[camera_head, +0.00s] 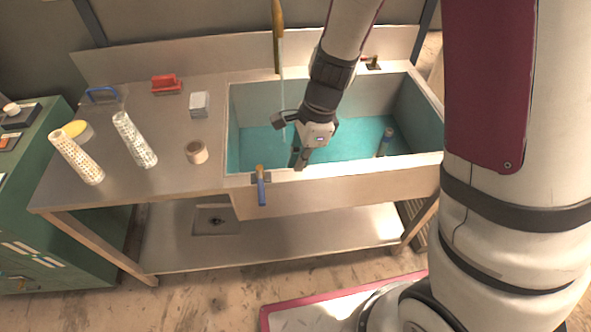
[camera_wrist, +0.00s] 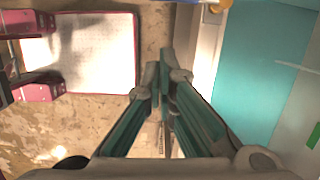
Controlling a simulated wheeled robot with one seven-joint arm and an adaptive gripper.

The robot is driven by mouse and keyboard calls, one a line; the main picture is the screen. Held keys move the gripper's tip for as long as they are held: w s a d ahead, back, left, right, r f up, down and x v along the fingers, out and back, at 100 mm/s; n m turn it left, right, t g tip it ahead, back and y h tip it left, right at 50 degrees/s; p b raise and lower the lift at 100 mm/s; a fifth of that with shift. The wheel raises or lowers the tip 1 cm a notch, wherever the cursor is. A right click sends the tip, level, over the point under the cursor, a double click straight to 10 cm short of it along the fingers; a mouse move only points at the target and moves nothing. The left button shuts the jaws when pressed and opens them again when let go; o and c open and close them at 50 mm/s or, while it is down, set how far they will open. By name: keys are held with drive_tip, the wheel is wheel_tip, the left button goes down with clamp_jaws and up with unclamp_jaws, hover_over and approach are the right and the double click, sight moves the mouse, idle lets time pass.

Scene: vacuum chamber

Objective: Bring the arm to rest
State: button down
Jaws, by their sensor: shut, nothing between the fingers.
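My gripper (camera_head: 300,158) hangs at the end of my arm over the front part of the sink (camera_head: 334,172), near its front rim. In the wrist view, my gripper (camera_wrist: 162,85) has its two fingers together at the tips with nothing between them. The wrist view looks down on the sink's edge, with the teal basin on the right and the floor on the left. The head view does not show clearly how far the fingertips are from the rim.
A tap (camera_head: 278,35) runs water into the basin, where a bottle-like object (camera_head: 385,141) stands. Two white perforated tubes, a tape roll (camera_head: 196,152) and a red item (camera_head: 166,84) are on the counter. A green cabinet (camera_head: 30,190) stands left.

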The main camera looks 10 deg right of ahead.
drive_tip(key=shift+r, duration=0.3)
idle(0.4)
drive_tip(key=s+d+r+n+t+h, duration=0.1)
drive_tip(key=s+d+r+n+t, duration=0.1)
drive_tip(key=r+n, duration=0.4)
drive_tip(key=s+d+r+n+t+b, duration=0.1)
drive_tip(key=s+d+r+n, duration=0.3)
drive_tip(key=s+r, duration=0.3)
drive_tip(key=s+d+r+n+t+h, duration=0.1)
drive_tip(key=s+r+n, duration=0.4)
drive_tip(key=r, duration=0.6)
drive_tip(key=d+n+t, duration=0.1)
drive_tip(key=d+n, duration=0.1)
drive_tip(key=shift+d+n+t+h, duration=0.2)
drive_tip(key=shift+n+t+h, duration=0.1)
